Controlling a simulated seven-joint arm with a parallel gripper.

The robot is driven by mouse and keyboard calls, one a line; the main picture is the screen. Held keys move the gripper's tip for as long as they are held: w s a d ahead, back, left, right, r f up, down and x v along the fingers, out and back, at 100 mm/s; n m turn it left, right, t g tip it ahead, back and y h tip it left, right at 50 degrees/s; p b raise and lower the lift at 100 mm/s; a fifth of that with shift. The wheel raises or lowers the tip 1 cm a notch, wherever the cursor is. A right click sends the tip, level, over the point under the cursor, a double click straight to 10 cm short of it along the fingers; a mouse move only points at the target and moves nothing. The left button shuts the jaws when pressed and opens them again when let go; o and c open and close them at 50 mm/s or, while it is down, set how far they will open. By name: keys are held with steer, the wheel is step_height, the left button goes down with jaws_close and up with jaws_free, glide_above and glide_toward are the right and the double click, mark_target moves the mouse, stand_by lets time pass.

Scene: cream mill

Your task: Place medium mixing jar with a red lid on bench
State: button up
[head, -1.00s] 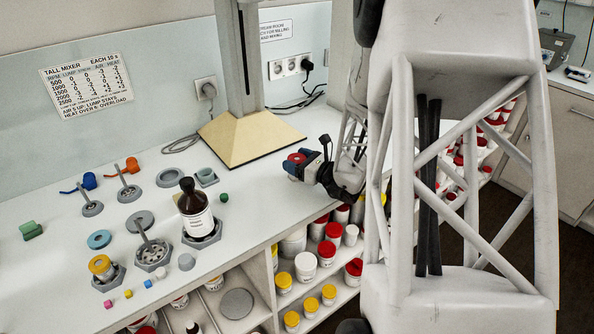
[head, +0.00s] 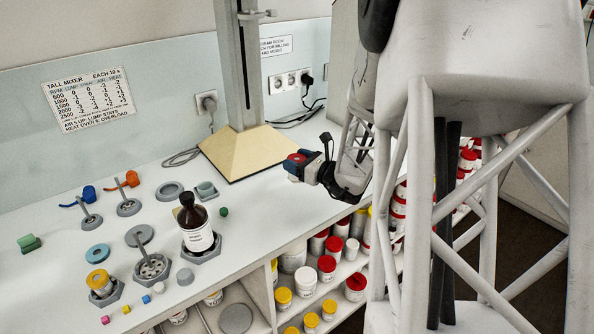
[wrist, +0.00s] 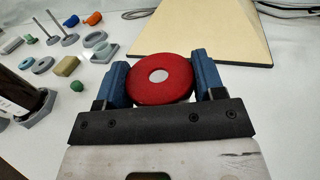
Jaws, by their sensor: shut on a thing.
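My gripper (head: 301,163) is over the white bench (head: 258,205), in front of the tall stand's base. In the wrist view its two blue fingers (wrist: 161,82) are shut on the red lid of a jar (wrist: 163,80), one finger on each side. The lid is round and red with a pale disc at its centre. The lid hides most of the jar's body in the wrist view. In the head view the red top (head: 296,157) shows between the fingers. I cannot tell whether the jar's bottom touches the bench.
The stand's tan base (head: 245,153) is just behind the gripper. A brown bottle (head: 196,226) stands in a grey holder to the left, beside a small green knob (head: 224,212). Shelves under the bench hold several red-lidded and yellow-lidded jars (head: 306,280).

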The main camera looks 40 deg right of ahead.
steer(key=shift+r, duration=2.45)
steer(key=shift+w, duration=0.1)
steer(key=shift+w+a+f+y, duration=0.1)
steer(key=shift+w+a+y, duration=0.2)
steer(key=shift+w+a, duration=0.15)
steer(key=w+a+r+m+h, duration=0.1)
steer(key=w+a+r, duration=0.2)
steer(key=w+r, duration=0.3)
steer(key=w+a+r+h, duration=0.1)
steer(key=w+a+r, duration=0.2)
steer(key=w, duration=0.6)
steer(key=w+a+r+m+h, duration=0.1)
steer(key=w+a+r, duration=0.2)
steer(key=w+r, duration=0.3)
steer(key=w+a+r+h, duration=0.1)
steer(key=w+a+r, duration=0.2)
steer(key=a+r, duration=0.6)
steer(key=w+a+r+m+h, duration=0.1)
steer(key=w+a+r, duration=0.2)
steer(key=a+r, duration=0.5)
steer(key=a, duration=0.3)
steer(key=shift+w+r+t+h, duration=0.35)
steer(key=shift+t+h, duration=0.05)
steer(key=shift+f, duration=0.1)
